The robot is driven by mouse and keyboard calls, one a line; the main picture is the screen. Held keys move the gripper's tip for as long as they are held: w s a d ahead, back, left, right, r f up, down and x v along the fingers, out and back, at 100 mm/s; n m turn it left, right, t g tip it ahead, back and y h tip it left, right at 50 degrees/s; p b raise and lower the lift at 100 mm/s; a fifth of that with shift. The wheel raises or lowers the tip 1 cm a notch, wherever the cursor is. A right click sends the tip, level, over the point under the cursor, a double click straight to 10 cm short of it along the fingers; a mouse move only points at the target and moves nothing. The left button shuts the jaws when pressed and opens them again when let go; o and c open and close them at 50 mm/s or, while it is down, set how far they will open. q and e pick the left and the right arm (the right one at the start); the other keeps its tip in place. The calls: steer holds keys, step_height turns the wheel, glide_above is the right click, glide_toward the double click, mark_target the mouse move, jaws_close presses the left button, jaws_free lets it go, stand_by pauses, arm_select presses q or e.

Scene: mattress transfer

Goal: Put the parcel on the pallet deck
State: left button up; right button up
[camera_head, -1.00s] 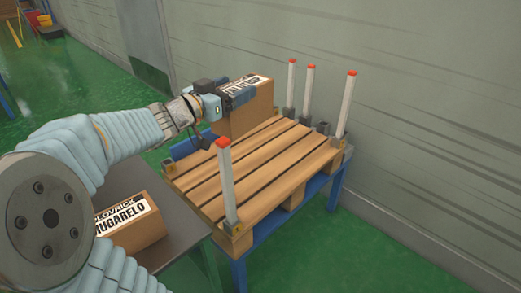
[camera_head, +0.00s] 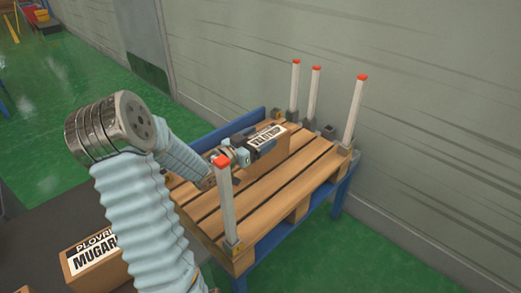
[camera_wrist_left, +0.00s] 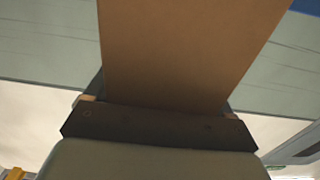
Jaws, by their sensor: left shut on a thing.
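A brown cardboard parcel (camera_head: 272,158) with a white label is at the far part of the wooden pallet deck (camera_head: 270,197). My left gripper (camera_head: 260,145) is shut on the parcel's upper part. The parcel appears low over the slats; I cannot tell if it touches them. In the left wrist view the parcel (camera_wrist_left: 185,50) fills the upper middle, beyond the dark gripper body. The fingertips are mostly hidden there. My right gripper is not in view.
White posts with red tops stand at the pallet's edges, one in front (camera_head: 226,200) and several at the back (camera_head: 354,112). A blue stand (camera_head: 322,195) carries the pallet. A second labelled box (camera_head: 95,262) sits on a dark table (camera_head: 30,240). A grey wall is behind.

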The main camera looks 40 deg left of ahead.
arm_select(q)
steer(key=shift+w+a+f, duration=0.1)
steer(key=shift+w+f, duration=0.45)
steer(key=f, duration=0.3)
steer(key=shift+w+a+f, duration=0.1)
steer(key=shift+w, duration=0.1)
steer(key=shift+f, duration=0.15)
steer(key=shift+f, duration=0.1)
steer(key=o, duration=1.8)
steer(key=s, duration=0.7)
steer(key=shift+s+a+b, duration=0.25)
steer(key=shift+s+b, duration=0.05)
